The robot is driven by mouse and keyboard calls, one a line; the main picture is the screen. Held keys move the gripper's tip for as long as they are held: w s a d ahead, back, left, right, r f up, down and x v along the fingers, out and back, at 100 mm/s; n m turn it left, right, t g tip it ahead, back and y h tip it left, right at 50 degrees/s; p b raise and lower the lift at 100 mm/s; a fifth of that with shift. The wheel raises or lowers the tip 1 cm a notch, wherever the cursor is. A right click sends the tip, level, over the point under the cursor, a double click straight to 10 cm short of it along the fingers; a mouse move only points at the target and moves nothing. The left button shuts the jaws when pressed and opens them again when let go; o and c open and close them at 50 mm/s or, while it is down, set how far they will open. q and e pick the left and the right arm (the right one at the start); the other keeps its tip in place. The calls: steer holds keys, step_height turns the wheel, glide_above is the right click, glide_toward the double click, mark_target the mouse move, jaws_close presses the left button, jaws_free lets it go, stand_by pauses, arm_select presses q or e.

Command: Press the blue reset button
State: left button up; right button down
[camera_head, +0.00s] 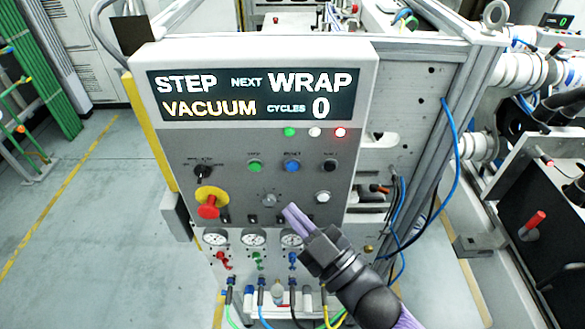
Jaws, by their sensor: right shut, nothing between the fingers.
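The blue reset button (292,166) is on the grey control panel (230,150), in a row between a green button (254,167) and a black button (330,165). My right gripper (289,208) comes in from the lower right. Its light purple fingers are shut and empty. The fingertips are below the blue button in the picture and apart from it. The button's face is not covered. My left gripper is not in view.
A red mushroom knob on a yellow base (208,207) and a black selector (203,173) sit at the panel's left. A white button (323,197) is right of my fingertips. The display (258,95) reads STEP NEXT WRAP, VACUUM CYCLES 0. Gauges (254,238) and small valves are below.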

mark_target(280, 162)
steer(key=shift+w+b, duration=1.2)
steer(key=shift+w, duration=2.05)
steer(key=shift+w, duration=0.4)
steer(key=shift+w, duration=0.4)
steer(key=shift+s, duration=0.8)
steer(key=shift+p, duration=0.3)
